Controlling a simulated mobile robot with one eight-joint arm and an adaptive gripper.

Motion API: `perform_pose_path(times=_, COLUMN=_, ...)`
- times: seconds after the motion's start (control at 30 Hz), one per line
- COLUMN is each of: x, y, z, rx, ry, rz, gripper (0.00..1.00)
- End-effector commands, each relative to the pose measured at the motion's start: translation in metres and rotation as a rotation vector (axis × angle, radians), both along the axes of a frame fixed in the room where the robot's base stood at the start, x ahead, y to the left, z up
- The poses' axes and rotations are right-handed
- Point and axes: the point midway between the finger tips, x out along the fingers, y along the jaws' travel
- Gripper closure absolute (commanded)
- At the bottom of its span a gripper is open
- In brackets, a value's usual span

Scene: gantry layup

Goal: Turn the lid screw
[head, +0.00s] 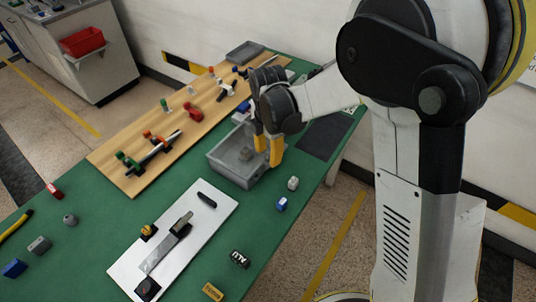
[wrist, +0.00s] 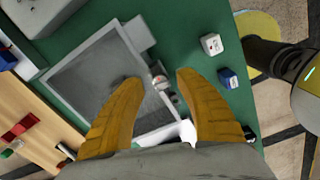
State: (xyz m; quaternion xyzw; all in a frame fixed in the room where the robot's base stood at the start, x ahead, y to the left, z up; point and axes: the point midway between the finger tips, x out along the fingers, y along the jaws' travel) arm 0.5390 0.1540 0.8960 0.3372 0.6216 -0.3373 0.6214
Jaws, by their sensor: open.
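My gripper (head: 268,153) points down at the right side of a grey open box (head: 226,176) on the green table. Its two orange fingers are apart, and nothing is seen held between them. In the wrist view the fingertips (wrist: 159,79) stand either side of a small metallic, round-ended part (wrist: 161,84) at the edge of the grey box (wrist: 75,98). I cannot tell for sure whether this part is the lid screw. A small grey piece (head: 246,154) lies in the box. The fingers hide part of the box wall.
A white block (head: 293,183) and a blue-and-white block (head: 281,204) lie right of the box. A white board (head: 193,254) with a metal bar lies in front. A wooden board (head: 130,157) with several coloured clamps lies behind left. Bare green table lies between them.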

Motion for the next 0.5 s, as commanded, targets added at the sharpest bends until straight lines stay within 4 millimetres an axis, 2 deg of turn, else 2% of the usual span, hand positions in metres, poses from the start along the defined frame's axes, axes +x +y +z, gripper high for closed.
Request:
perform_pose_path(times=0.4, x=-0.001, y=0.000, z=0.085, rx=0.000, ry=0.000, rz=0.000, gripper=0.59)
perform_pose_path(times=0.5, x=0.000, y=0.000, z=0.101, rx=0.000, ry=0.000, rz=0.000, gripper=0.59)
